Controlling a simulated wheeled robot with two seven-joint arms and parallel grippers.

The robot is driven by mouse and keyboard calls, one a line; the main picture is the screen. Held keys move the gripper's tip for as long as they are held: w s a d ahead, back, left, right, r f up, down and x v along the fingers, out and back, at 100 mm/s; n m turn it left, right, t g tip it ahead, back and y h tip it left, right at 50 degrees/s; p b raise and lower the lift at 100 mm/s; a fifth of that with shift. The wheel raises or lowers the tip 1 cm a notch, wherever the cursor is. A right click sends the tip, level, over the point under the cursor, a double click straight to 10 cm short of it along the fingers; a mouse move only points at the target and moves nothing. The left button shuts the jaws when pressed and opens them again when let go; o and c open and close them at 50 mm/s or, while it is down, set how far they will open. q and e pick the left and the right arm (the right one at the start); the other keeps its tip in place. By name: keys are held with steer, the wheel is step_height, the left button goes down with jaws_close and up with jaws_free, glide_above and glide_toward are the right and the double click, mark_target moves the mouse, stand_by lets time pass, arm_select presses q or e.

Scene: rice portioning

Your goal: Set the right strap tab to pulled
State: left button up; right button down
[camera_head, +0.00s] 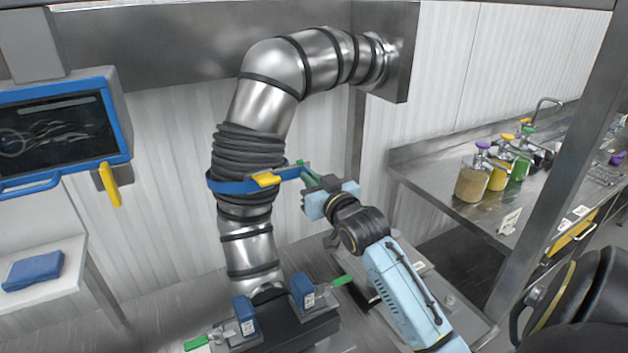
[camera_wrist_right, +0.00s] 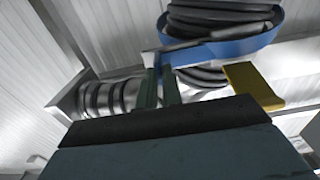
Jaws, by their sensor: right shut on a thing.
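A blue strap (camera_head: 228,187) wraps around the black ribbed sleeve on the metal duct, with a yellow tab (camera_head: 265,180) on its front. Its right end reaches my right gripper (camera_head: 309,177), which is shut on the right strap tab (camera_head: 300,163); the fingers hide most of the tab. In the right wrist view, the two fingers (camera_wrist_right: 159,90) stand close together at the end of the blue strap (camera_wrist_right: 225,50), and the yellow tab (camera_wrist_right: 254,85) lies to their right. My left gripper is not in view.
The metal duct (camera_head: 270,75) bends to the wall above. Blue clamps (camera_head: 303,290) with green handles sit at its base. A screen (camera_head: 60,125) hangs at the left. Jars (camera_head: 473,180) stand on the steel counter (camera_head: 420,165) at the right.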

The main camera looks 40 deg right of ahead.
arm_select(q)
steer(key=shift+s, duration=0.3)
arm_select(e)
steer(key=c, duration=1.6)
jaws_free()
steer(key=shift+o, duration=0.2)
